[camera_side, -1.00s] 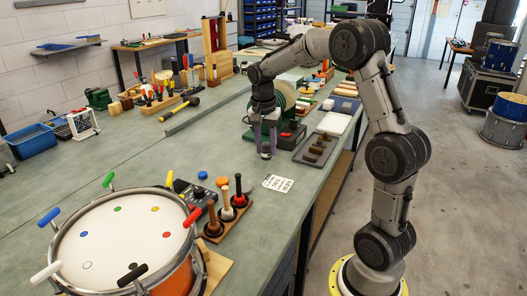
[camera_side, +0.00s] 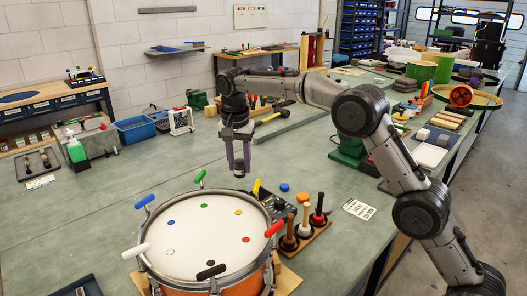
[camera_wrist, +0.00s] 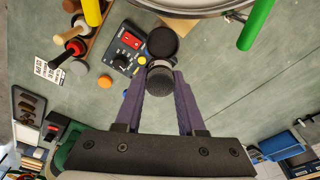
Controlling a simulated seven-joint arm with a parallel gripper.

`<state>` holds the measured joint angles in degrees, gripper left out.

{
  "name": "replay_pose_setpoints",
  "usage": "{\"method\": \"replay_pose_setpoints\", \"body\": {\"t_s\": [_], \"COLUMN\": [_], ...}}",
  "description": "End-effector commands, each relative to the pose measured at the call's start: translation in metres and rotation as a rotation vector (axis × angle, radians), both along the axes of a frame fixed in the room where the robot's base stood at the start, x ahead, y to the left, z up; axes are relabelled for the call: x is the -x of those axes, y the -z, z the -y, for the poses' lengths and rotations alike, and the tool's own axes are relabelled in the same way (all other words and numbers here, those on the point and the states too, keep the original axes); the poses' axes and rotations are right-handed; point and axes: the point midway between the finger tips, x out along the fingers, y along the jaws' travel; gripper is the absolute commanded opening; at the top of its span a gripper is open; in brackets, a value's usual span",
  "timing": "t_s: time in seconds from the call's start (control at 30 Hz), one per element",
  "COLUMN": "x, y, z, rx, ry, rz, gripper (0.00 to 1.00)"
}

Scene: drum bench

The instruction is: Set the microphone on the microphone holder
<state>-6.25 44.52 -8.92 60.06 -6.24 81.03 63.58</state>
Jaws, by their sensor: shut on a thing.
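My gripper (camera_side: 239,172) points down over the bench, just behind the drum (camera_side: 205,235). Its purple fingers are shut on the microphone, a small dark thing. In the wrist view the microphone (camera_wrist: 161,76) sits between the fingertips (camera_wrist: 160,84), with a dark mesh-like end, a pale band and a black rounded part beyond. In the side view only its dark lower end (camera_side: 239,174) shows below the fingers. I cannot pick out the microphone holder with certainty in either view.
Colored rods (camera_side: 274,228) stick out around the drum rim. A black control box (camera_wrist: 128,48) with a red switch lies close by, beside a wooden rack (camera_side: 318,236) of upright handled tools. A printed card (camera_side: 358,208) lies right of them.

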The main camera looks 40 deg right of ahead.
Motion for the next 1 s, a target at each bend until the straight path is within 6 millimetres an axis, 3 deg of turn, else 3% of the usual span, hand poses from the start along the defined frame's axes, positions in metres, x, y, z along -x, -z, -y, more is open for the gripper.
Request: {"method": "replay_pose_setpoints", "body": {"t_s": [0.23, 0.7, 1.0], "x": [0.001, 0.001, 0.001], "y": [0.011, 0.053, 0.06], "z": [-0.007, -0.006, -0.006], "rx": [0.001, 0.001, 0.001], "ry": [-0.013, -0.012, -0.011], "rz": [-0.005, -0.005, -0.003], "gripper": [0.0, 0.0, 0.0]}}
